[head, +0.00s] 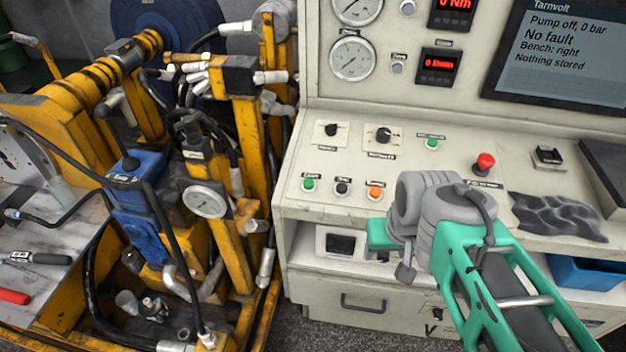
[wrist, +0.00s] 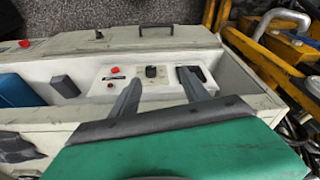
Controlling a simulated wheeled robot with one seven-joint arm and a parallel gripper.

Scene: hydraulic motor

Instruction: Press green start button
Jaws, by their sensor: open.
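The green start button (head: 308,184) is at the left end of the lower row on the pale console desk (head: 480,135), beside a black button (head: 342,187) and an orange button (head: 375,193). Another green button (head: 431,143) sits higher up the desk. In the head view my arm reaches from the lower right, with its teal end in front of the console, to the right of and below the start button. My gripper (wrist: 162,92) is open and empty in the wrist view, two grey fingers apart. I cannot make out the start button in the wrist view.
A red mushroom button (head: 484,163) and two black knobs are on the desk. The screen (head: 560,50) reads "Pump off, 0 bar" and "No fault". A yellow hydraulic rig (head: 245,150) with hoses stands close left of the console. A blue bin (head: 585,273) is below the desk.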

